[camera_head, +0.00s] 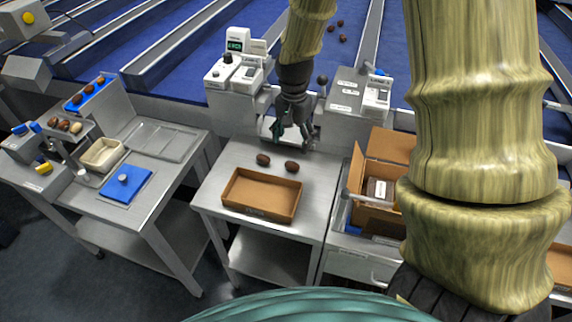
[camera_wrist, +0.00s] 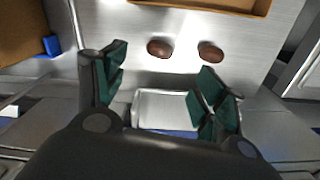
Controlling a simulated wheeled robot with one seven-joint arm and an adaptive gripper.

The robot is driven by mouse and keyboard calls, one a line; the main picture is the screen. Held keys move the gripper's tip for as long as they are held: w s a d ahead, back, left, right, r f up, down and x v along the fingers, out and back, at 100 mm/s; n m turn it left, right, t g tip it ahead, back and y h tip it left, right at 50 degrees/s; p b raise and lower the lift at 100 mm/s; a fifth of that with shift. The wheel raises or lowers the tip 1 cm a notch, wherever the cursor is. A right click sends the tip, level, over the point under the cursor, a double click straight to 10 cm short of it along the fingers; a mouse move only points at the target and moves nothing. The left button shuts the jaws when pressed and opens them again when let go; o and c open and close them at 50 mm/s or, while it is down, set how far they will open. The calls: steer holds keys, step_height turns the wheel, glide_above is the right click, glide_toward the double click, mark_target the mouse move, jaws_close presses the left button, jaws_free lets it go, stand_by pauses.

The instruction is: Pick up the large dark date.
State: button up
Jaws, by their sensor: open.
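Two brown dates lie apart on the steel table. The right one in the head view (camera_head: 292,166) looks slightly larger and darker; it appears to be the left date in the wrist view (camera_wrist: 159,48). The other date lies to its left in the head view (camera_head: 263,160) and to its right in the wrist view (camera_wrist: 210,51). My gripper (camera_head: 291,138) is above the back of the table, behind both dates. In the wrist view my gripper (camera_wrist: 163,88) has its green-padded fingers wide apart with nothing between them.
A brown tray (camera_head: 262,213) lies in front of the dates. A metal pan (camera_wrist: 165,96) and a scale (camera_head: 236,70) are at the back. An open cardboard box (camera_head: 357,170) stands right. A left bench holds a blue mat (camera_head: 143,188) and cream bowl (camera_head: 87,153).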

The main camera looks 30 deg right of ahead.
mark_target(292, 163)
steer(key=shift+s+a+f, duration=0.1)
steer(key=shift+s+f, duration=0.1)
steer(key=shift+f, duration=0.2)
steer(key=f, duration=0.2)
steer(key=f+p, duration=0.1)
steer(key=shift+w+d+f, duration=0.1)
steer(key=shift+d+f, duration=0.15)
steer(key=shift+f, duration=0.1)
steer(key=shift+a+f, duration=0.1)
steer(key=shift+f, duration=0.3)
steer(key=shift+w+f+p, duration=0.1)
steer(key=shift+f+p, duration=0.9)
steer(key=shift+f, duration=0.35)
steer(key=shift+f+p, duration=0.3)
steer(key=shift+f, duration=0.95)
steer(key=c, duration=0.8)
